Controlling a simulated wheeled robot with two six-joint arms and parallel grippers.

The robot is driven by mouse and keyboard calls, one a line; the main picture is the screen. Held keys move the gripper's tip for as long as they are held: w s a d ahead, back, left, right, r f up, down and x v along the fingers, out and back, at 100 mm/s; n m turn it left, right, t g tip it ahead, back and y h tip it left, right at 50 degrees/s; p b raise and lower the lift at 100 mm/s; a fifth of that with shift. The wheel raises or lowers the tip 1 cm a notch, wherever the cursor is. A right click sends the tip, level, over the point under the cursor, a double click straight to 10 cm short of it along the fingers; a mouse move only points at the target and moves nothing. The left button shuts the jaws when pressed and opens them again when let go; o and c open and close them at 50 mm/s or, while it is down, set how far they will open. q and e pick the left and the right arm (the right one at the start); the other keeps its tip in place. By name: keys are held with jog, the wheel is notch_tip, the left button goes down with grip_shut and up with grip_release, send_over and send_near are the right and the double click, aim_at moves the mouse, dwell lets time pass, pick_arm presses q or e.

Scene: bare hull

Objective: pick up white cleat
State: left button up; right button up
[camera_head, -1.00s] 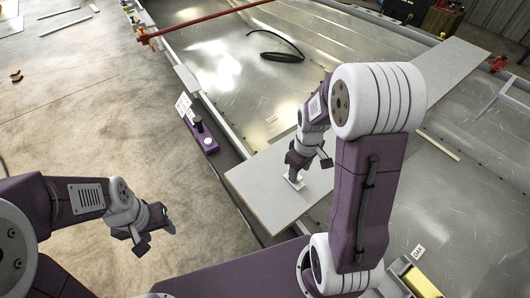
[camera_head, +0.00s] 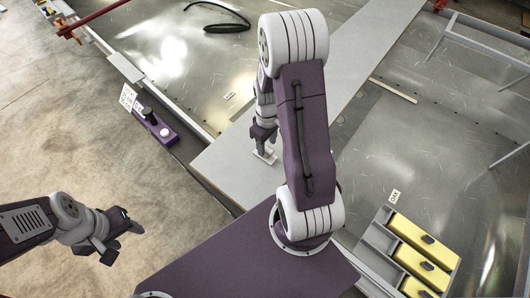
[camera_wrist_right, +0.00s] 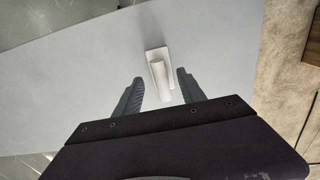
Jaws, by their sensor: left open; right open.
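In the right wrist view the white cleat (camera_wrist_right: 160,70) is a small pale piece with a flat base and a raised bar. My right gripper (camera_wrist_right: 160,95) is open, with one finger on each side of the cleat's near end. I cannot tell whether the fingers touch it. My left gripper (camera_head: 117,243) is open and empty, over the concrete floor at the lower left.
A purple holder (camera_head: 155,125) with a dark knob and a white round piece is fixed by the hull edge. A grey tray with yellow blocks (camera_head: 422,255) is at the lower right. A black hose (camera_head: 215,20) lies in the hull at the back.

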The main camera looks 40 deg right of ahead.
aim_at(266, 147)
jog(key=f, duration=0.2)
jog(key=f+b, duration=0.1)
jog(key=f, duration=0.1)
jog(key=shift+w+f, duration=0.2)
jog(key=shift+f, duration=0.15)
jog(key=shift+s+a+r, duration=0.1)
jog(key=shift+c, duration=0.6)
grip_shut()
jog(key=shift+r, duration=0.1)
jog(key=r, duration=0.2)
jog(key=r+p, duration=0.1)
jog(key=r, duration=0.1)
jog(key=shift+s+d+r, duration=0.1)
jog(key=shift+d+r, duration=0.1)
jog(key=shift+r, duration=0.1)
jog(key=s+d+r+p, duration=0.2)
jog(key=s+d+r, duration=0.4)
jog(key=s, duration=0.3)
jog(key=shift+d, duration=0.2)
